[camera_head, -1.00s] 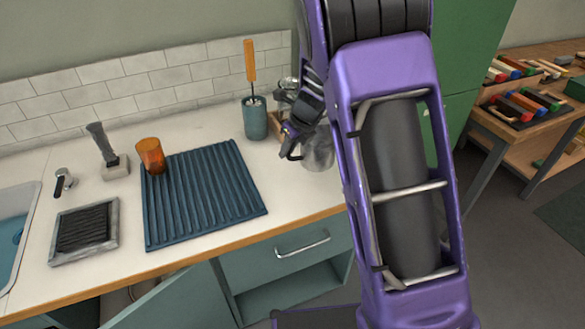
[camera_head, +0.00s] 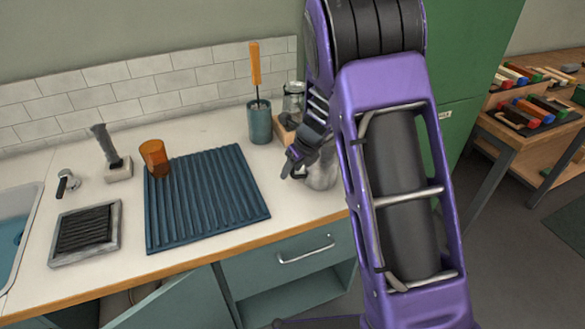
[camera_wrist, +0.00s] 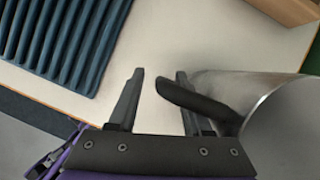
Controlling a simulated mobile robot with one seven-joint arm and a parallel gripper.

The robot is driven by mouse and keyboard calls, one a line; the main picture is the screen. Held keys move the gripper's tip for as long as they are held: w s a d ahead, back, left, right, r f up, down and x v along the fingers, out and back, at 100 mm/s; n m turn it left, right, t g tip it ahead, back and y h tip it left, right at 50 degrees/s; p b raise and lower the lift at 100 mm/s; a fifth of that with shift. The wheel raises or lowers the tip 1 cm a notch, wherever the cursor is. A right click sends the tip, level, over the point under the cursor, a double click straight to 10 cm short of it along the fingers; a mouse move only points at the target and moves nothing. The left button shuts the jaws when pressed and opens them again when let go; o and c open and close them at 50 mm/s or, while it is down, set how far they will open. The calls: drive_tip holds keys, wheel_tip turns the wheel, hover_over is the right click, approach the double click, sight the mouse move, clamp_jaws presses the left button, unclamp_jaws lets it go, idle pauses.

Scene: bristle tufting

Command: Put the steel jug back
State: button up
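The steel jug (camera_head: 323,174) stands on the worktop near its right front end, partly hidden by my arm in the head view. In the wrist view the jug (camera_wrist: 292,125) fills the right side, with its black handle (camera_wrist: 195,100) pointing left. My gripper (camera_head: 292,166) is low beside the jug's left side. In the wrist view my gripper (camera_wrist: 158,76) has its fingers apart, and the handle's free end reaches into the gap, overlapping the right finger. Contact between finger and handle cannot be told.
The blue ribbed mat (camera_head: 205,198) lies left of the jug, with an orange cup (camera_head: 154,157) at its back corner. A teal pot (camera_head: 259,123) with an orange-handled tool and a glass jar (camera_head: 293,100) stand behind my gripper. A cabinet door is open below.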

drive_tip(key=shift+d+r, duration=0.1)
drive_tip(key=shift+r, duration=0.45)
drive_tip(key=p+v, duration=0.3)
drive_tip(key=v, duration=0.8)
drive_tip(key=shift+s, duration=0.2)
drive_tip(key=shift+d, duration=0.15)
